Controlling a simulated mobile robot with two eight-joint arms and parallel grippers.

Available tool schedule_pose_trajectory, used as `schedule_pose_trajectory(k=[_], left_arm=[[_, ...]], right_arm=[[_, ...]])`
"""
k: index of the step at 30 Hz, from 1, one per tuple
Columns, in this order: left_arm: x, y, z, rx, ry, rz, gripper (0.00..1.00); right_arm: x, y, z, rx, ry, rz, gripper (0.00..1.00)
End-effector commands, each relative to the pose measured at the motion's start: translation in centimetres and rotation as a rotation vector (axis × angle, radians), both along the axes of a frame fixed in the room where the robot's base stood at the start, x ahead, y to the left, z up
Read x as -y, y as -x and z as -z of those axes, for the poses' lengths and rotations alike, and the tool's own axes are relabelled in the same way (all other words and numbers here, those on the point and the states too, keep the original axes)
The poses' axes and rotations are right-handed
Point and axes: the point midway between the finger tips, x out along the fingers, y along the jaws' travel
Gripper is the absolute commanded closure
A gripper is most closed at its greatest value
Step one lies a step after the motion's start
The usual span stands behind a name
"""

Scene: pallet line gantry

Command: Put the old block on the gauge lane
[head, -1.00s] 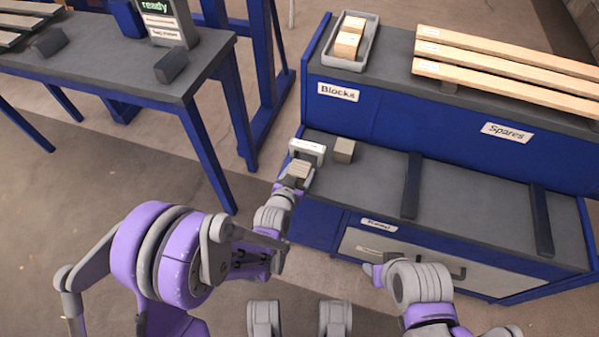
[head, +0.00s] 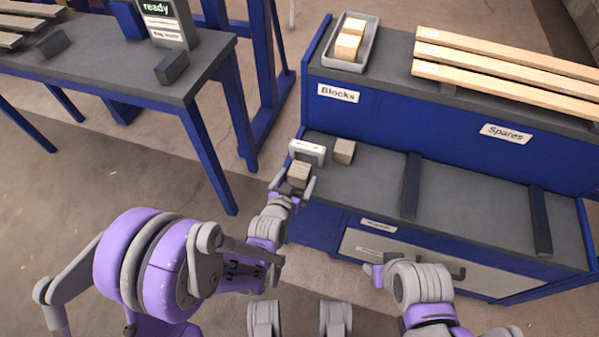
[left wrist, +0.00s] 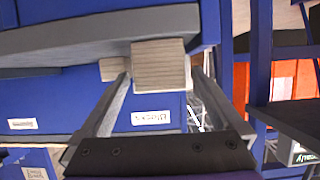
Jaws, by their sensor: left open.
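A grey-brown wooden block (head: 299,175) stands near the left front end of the dark lower bench top, just in front of a pale labelled gauge frame (head: 307,149). A second greyish block (head: 344,151) stands right of the frame. I cannot tell by label which is the old one. My left gripper (head: 294,188) is open, with its fingers either side of the near block's front. In the left wrist view the near block (left wrist: 160,66) shows beyond and between the spread fingertips (left wrist: 163,78), the other block partly behind it.
A tray (head: 372,48) with pale blocks and several long pale boards (head: 500,62) lie on the upper shelf. Dark bars (head: 411,185) cross the lower bench, with clear room between them. A separate table (head: 110,75) stands at left.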

Motion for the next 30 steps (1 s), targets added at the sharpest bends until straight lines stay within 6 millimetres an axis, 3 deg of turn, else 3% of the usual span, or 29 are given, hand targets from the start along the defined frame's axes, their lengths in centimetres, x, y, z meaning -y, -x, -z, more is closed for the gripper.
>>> schedule_pose_trajectory(k=[6,12,23,30], left_arm=[[-1.5,4.5,-2.0,0.000,0.000,0.000,0.00],[-2.3,7.0,-3.1,0.000,0.000,0.000,0.00],[-2.7,7.8,-3.4,-0.010,-0.003,-0.001,0.00],[-6.0,9.8,-4.6,-0.184,-0.039,-0.041,0.00]], right_arm=[[0.0,0.1,-0.8,0.001,0.000,0.000,0.50],[0.0,0.2,-1.1,0.002,0.000,0.000,0.50],[0.0,0.2,-1.1,0.002,0.000,0.000,0.50],[0.0,0.2,-1.1,0.002,0.000,0.000,0.50]])
